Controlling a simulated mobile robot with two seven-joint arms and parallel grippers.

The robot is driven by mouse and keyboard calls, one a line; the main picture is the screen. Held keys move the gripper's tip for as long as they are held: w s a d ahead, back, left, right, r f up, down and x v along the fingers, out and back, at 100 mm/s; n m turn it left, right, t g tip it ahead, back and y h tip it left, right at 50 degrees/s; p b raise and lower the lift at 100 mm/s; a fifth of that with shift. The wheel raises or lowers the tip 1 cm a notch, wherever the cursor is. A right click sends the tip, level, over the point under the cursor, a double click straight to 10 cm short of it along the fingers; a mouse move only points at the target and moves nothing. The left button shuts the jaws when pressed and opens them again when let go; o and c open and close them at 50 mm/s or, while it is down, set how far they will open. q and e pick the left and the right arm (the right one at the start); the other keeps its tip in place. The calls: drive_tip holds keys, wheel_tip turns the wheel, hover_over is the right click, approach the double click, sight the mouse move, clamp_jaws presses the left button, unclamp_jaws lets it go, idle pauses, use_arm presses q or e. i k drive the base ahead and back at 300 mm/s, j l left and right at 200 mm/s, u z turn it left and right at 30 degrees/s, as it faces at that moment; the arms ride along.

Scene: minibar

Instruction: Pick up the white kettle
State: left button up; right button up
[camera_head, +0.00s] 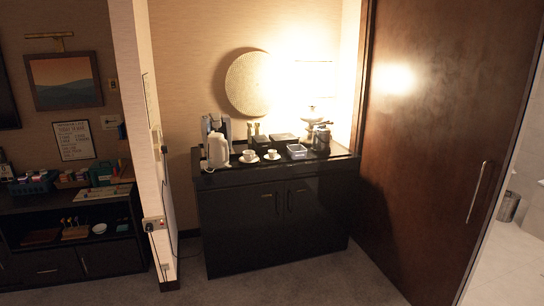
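The white kettle (218,150) stands upright on the left end of the dark cabinet top, near its front edge. It is some distance ahead of me, in the middle of the head view. A grey and dark machine, likely a coffee maker (211,125), stands close behind it. A white cup on a saucer (249,157) is just to its right. Neither of my grippers shows in this view.
The dark cabinet (245,222) also bears a second cup (271,154), a small clear tray (297,151) and a bright lamp (311,112). A wall end with a socket (154,224) juts out at left. A brown door (430,130) stands at right. The carpet before the cabinet is clear.

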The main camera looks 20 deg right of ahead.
sight(218, 152)
drive_tip(key=i+j, duration=0.15)
drive_tip(key=i, duration=0.4)
drive_tip(key=i+j, duration=0.15)
drive_tip(key=i, duration=0.45)
drive_tip(key=i+j, duration=0.15)
drive_tip(key=i, duration=0.4)
drive_tip(key=l+z, duration=0.05)
